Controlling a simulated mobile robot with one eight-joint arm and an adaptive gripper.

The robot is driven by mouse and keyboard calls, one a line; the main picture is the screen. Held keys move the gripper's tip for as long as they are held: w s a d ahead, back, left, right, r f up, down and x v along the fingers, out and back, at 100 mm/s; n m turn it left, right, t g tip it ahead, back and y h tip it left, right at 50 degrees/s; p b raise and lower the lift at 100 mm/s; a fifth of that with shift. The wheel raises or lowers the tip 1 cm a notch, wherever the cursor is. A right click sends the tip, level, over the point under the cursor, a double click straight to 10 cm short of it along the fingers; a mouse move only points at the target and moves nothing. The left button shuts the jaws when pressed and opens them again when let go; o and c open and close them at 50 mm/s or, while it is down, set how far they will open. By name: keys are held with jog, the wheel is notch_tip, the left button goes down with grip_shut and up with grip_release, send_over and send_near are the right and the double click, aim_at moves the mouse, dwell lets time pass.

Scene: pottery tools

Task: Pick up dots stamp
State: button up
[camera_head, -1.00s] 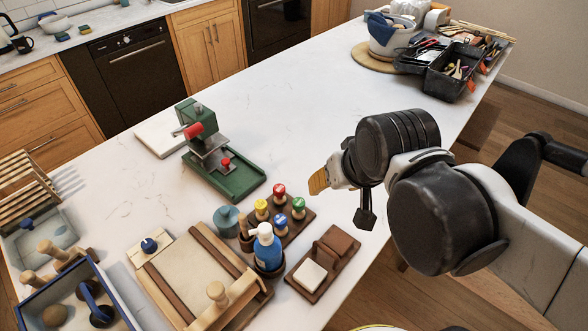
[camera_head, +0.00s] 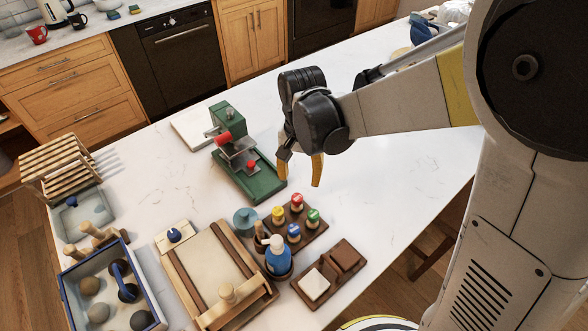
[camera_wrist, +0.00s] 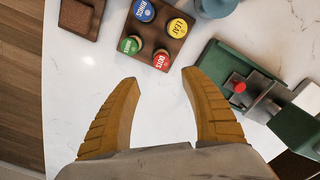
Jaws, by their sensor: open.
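The dots stamp (camera_head: 297,200) has a red round top and stands in a dark wooden stamp holder (camera_head: 314,230). In the wrist view the red top (camera_wrist: 161,60) reads "DOTS" and lies just ahead of the gap between my fingertips. Blue (camera_wrist: 144,10), yellow (camera_wrist: 179,28) and green (camera_wrist: 130,44) stamps stand beside it in the same holder. My gripper (camera_head: 299,178) is open and empty, its yellow fingers pointing down above the counter, apart from the stamp.
A green press (camera_head: 250,183) stands close to my gripper. The white counter to the right of the holder is clear.

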aim_at(297, 197)
notch_tip(297, 197, down, 5)
jog(key=shift+b, duration=0.6)
jog(key=f, duration=0.1)
jog(key=f+b, duration=0.1)
jog(key=f, duration=0.3)
jog(key=shift+s+a+f+b, duration=0.1)
jog(key=shift+s+a+b, duration=0.2)
jog(key=shift+a+b, duration=0.1)
jog(key=shift+c, duration=0.2)
grip_shut()
